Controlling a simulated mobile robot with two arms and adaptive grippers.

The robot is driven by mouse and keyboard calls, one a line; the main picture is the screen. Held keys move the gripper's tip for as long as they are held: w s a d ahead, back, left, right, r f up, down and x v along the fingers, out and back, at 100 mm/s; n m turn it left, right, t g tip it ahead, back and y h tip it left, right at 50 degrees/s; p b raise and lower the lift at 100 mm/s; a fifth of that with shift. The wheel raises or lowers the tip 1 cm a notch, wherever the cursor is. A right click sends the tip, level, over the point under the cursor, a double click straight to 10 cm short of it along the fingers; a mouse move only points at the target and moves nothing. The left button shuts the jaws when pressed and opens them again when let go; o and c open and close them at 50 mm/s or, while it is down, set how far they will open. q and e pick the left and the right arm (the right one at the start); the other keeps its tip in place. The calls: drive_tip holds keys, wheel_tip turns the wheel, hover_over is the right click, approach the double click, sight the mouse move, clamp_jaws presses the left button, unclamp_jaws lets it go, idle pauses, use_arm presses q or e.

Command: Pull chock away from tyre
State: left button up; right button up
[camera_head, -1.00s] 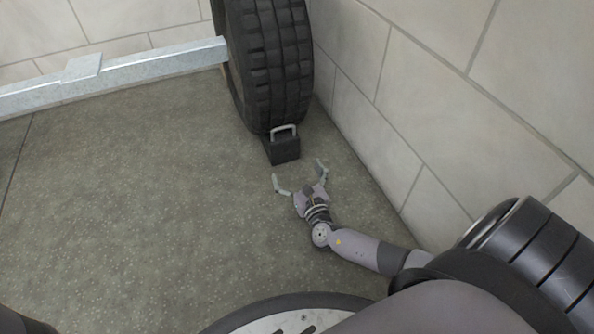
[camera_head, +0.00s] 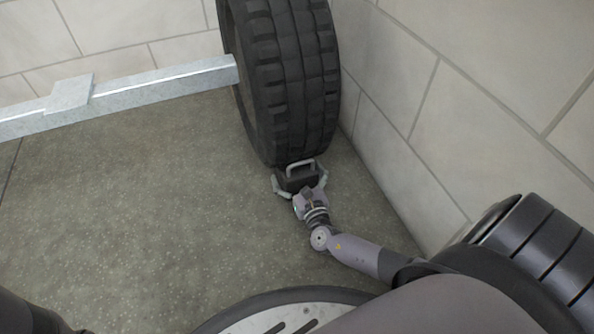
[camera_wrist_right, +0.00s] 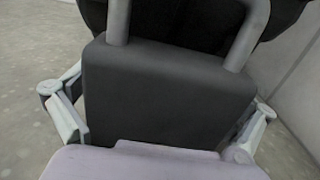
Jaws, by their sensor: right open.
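The black chock (camera_head: 297,180) with a grey handle on top sits on the floor against the front of the tyre (camera_head: 286,80). My right gripper (camera_head: 300,186) is open, with one finger on each side of the chock. In the right wrist view the chock (camera_wrist_right: 165,95) fills the middle, its handle rising above, and the fingers of the gripper (camera_wrist_right: 158,125) stand to its left and right. I cannot tell whether they touch it. The tyre shows dark behind the handle. My left gripper is not in view.
A pale block wall (camera_head: 440,110) runs close along the right of the tyre. A metal axle beam (camera_head: 150,90) reaches left from the wheel. The speckled floor (camera_head: 140,210) to the left and in front is clear.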

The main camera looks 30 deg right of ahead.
drive_tip(key=c, duration=1.8)
